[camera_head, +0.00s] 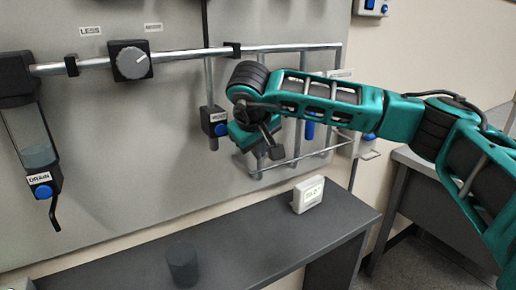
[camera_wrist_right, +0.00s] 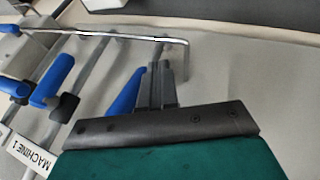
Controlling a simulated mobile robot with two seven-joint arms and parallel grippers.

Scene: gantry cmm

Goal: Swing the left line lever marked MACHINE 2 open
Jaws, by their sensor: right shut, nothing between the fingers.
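My right gripper (camera_head: 275,150) is shut and empty in front of the wall panel's pipes. In the right wrist view its closed fingers (camera_wrist_right: 159,68) point towards a bent metal rail. A blue lever handle (camera_wrist_right: 125,97) lies just left of the fingers, partly hidden by the gripper body; I cannot tell whether they touch. Another blue lever (camera_wrist_right: 52,82) is farther left, near a label reading MACHINE 1 (camera_wrist_right: 31,152). No MACHINE 2 label is readable. In the head view a blue handle (camera_head: 310,126) shows behind my right arm. My left gripper is out of view.
A metal guard rail (camera_head: 296,159) runs below and in front of the pipes. A grey shelf (camera_head: 235,240) below holds a white display (camera_head: 308,194) and a dark cylinder (camera_head: 182,265). A knob (camera_head: 131,61) and a DRAIN unit (camera_head: 38,157) are at left.

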